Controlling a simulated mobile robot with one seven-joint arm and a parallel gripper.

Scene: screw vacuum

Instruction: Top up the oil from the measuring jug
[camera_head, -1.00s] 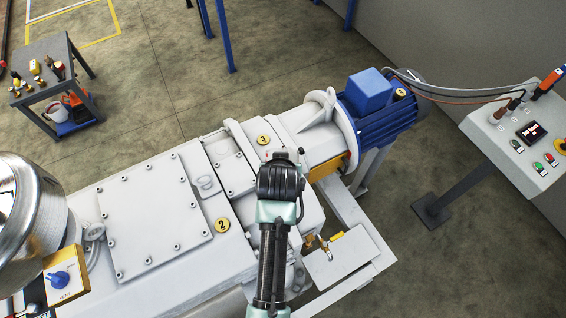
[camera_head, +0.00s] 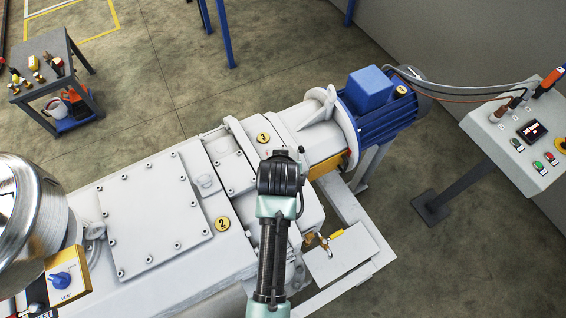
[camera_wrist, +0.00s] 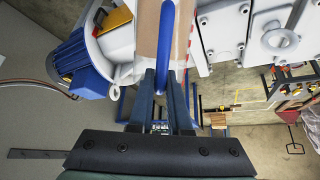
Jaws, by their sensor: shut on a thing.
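In the wrist view my gripper (camera_wrist: 166,78) is shut on the blue upright handle of the measuring jug (camera_wrist: 167,40). A tan, see-through-looking body of the jug shows behind the handle, cut off by the top edge. The jug is over or beside the pale pump housing; I cannot tell its height or tilt. A round grey ring-like port (camera_wrist: 280,40) is on the housing to the right. In the head view my wrist hides the gripper and the jug.
A blue motor (camera_head: 380,112) sits at the pump's far end. A control panel (camera_head: 525,135) on a stand is at right, with cables to the motor. A small cart (camera_head: 50,75) with fittings stands at upper left. A shiny cylinder (camera_head: 25,215) rises at left.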

